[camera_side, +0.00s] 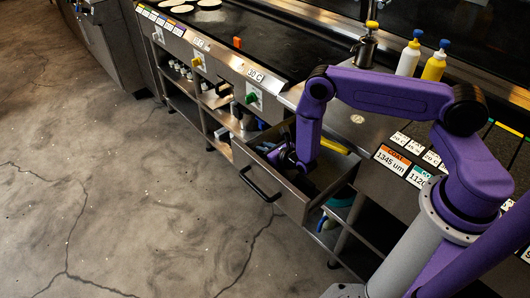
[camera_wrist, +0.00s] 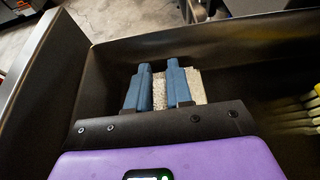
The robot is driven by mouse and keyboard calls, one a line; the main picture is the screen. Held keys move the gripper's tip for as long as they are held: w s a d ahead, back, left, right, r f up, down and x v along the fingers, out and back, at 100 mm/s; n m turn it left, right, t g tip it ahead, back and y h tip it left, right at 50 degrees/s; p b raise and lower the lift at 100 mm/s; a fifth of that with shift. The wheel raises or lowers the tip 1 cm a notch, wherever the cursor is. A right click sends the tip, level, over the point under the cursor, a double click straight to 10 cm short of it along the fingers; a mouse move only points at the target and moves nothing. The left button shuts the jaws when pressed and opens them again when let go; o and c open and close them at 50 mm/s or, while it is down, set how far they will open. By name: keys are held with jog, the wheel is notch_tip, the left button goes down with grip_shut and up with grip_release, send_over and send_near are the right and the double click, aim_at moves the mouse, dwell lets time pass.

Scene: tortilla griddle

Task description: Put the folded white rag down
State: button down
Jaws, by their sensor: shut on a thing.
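The folded white rag (camera_wrist: 195,87) is a pale, textured cloth in the wrist view. Part of it lies between my two blue fingers and part shows to the right of the right finger. My gripper (camera_wrist: 159,72) is shut on the rag, inside the open metal drawer (camera_wrist: 130,52). In the side view my gripper (camera_side: 285,156) reaches down into the same drawer (camera_side: 282,197), and the rag cannot be made out there. I cannot tell whether the rag touches the drawer floor.
A yellow-handled item (camera_side: 334,146) lies at the drawer's right end; yellow bristle-like shapes (camera_wrist: 306,112) show at the wrist view's right edge. The drawer walls stand close around my gripper. Above is the griddle (camera_side: 255,48), with squeeze bottles (camera_side: 409,59) on the counter.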

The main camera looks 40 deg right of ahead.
jog(key=shift+f, duration=0.75)
jog(key=c, duration=1)
grip_release()
jog(key=shift+f, duration=0.15)
jog(key=shift+s+r, duration=0.35)
jog(key=shift+s, duration=0.25)
jog(key=shift+s+r, duration=0.7)
jog(key=shift+s, duration=0.15)
notch_tip(320, 180, up, 5)
jog(key=shift+f, duration=0.1)
jog(key=shift+r, duration=0.8)
